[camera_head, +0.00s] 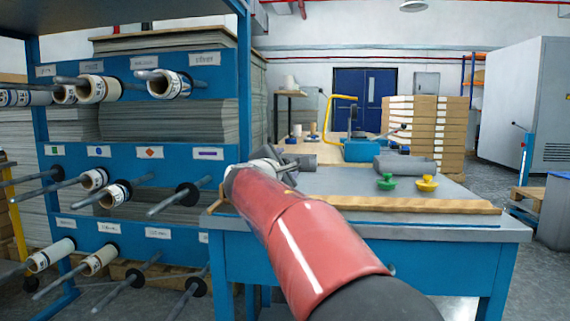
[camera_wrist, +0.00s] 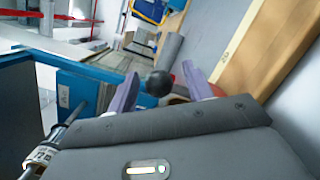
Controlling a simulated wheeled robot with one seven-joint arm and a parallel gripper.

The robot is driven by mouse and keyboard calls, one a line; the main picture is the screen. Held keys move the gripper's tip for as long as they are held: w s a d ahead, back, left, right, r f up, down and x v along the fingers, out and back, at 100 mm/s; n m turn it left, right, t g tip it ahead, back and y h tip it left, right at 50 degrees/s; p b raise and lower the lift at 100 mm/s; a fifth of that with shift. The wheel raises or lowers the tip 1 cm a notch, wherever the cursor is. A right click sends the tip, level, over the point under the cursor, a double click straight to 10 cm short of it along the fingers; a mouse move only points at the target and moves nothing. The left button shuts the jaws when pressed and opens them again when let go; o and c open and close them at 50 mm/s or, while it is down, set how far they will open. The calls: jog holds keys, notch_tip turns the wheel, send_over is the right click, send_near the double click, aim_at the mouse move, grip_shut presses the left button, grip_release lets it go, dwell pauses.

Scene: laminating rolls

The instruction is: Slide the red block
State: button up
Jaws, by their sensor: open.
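A small patch of red (camera_wrist: 178,99), possibly the red block, shows in the wrist view beside a dark round knob (camera_wrist: 159,83); most of it is hidden by the knob and my gripper. Whether the knob belongs to it I cannot tell. My gripper (camera_wrist: 160,70) is open, its two pale purple fingers on either side of the knob, with a gap to each. In the head view, my gripper (camera_head: 270,158) is over the left part of the workbench (camera_head: 345,183), largely hidden behind my red arm. No red block is visible there.
A green knobbed piece (camera_head: 386,182) and a yellow one (camera_head: 427,183) stand on the bench behind a wooden front strip (camera_head: 420,205). A grey cylinder (camera_head: 302,161) lies near my gripper. A blue rack (camera_head: 170,127) with protruding rods and rolls stands close left.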

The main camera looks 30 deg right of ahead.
jog(key=shift+w+d, duration=0.1)
jog(key=shift+d, duration=0.05)
jog(key=shift+c, duration=0.4)
grip_shut()
jog(key=shift+d, duration=0.1)
jog(key=shift+s+d+f, duration=0.1)
jog(key=shift+s+d, duration=0.15)
jog(key=shift+d, duration=0.05)
jog(key=s+d+b, duration=0.1)
jog(key=s+d, duration=0.3)
jog(key=d, duration=0.2)
jog(key=s+d+b, duration=0.1)
jog(key=s+d, duration=0.3)
jog(key=d, duration=0.2)
jog(key=s+d+b, duration=0.1)
jog(key=s+d, duration=0.3)
jog(key=d, duration=0.3)
jog(key=shift+s+f, duration=0.1)
jog(key=shift+s, duration=0.3)
